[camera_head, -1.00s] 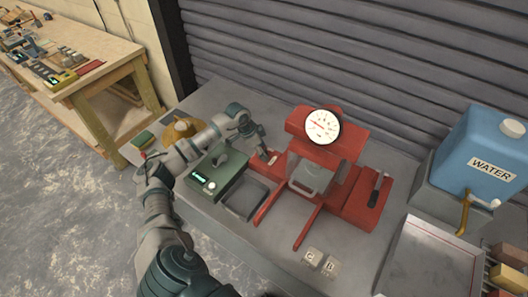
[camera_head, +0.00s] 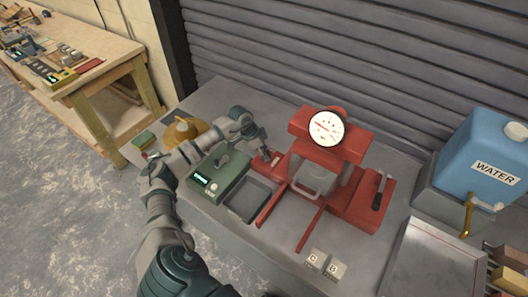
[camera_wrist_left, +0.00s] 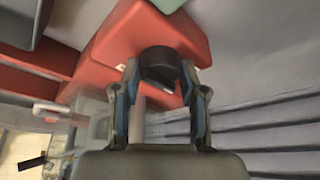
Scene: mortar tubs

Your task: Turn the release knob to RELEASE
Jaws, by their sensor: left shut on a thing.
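The release knob (camera_wrist_left: 159,66) is a dark round knob on the sloped end of a red housing (camera_wrist_left: 118,48) in the left wrist view. My left gripper (camera_wrist_left: 161,74) has one finger on each side of it and is shut on it. In the head view my left gripper (camera_head: 266,150) reaches in from the left to the left part of the red press (camera_head: 336,144). There the knob is hidden by the fingers, and I cannot read its markings or its angle. My right gripper is not in view.
A round white gauge (camera_head: 327,128) tops the press, and a black-handled lever (camera_head: 380,191) is on its right. A green box (camera_head: 219,178) with a lit display sits below my left wrist. A blue water tank (camera_head: 485,155) stands right.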

